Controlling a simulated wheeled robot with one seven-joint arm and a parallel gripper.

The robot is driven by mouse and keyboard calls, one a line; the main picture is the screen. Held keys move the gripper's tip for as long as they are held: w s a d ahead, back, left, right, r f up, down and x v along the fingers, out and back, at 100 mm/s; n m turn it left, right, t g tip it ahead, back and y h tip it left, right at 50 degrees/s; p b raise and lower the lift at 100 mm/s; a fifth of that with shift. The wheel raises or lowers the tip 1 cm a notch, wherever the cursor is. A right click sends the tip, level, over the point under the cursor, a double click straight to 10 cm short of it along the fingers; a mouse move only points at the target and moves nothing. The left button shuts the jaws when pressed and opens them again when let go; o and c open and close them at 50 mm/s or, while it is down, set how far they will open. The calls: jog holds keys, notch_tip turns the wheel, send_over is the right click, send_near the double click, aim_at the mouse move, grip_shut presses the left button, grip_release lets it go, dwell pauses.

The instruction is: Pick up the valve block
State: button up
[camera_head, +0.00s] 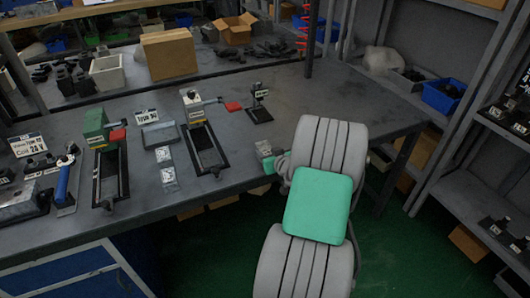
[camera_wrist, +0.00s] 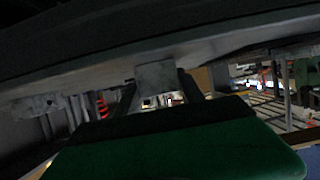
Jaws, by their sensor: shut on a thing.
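My gripper (camera_wrist: 158,88) is shut on a small grey metal valve block (camera_wrist: 156,74), which shows between its two dark fingers in the wrist view. In the head view my gripper (camera_head: 268,161) is at the right front edge of the workbench, partly hidden by my arm. The held block (camera_head: 263,148) shows there as a small grey piece at its tip. I cannot tell whether it touches the bench. Two similar small metal blocks, one (camera_head: 163,155) behind the other (camera_head: 168,175), stand on the bench between two vise fixtures.
The grey workbench (camera_head: 330,98) carries a vise with a green block (camera_head: 95,125), another vise (camera_head: 205,148) with a red handle, and a small black stand (camera_head: 259,108). A cardboard box (camera_head: 169,54) is behind. Shelving (camera_head: 480,125) stands at right. Bench space right of the stand is clear.

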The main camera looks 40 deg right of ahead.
grip_shut()
jog(key=shift+r, duration=0.1)
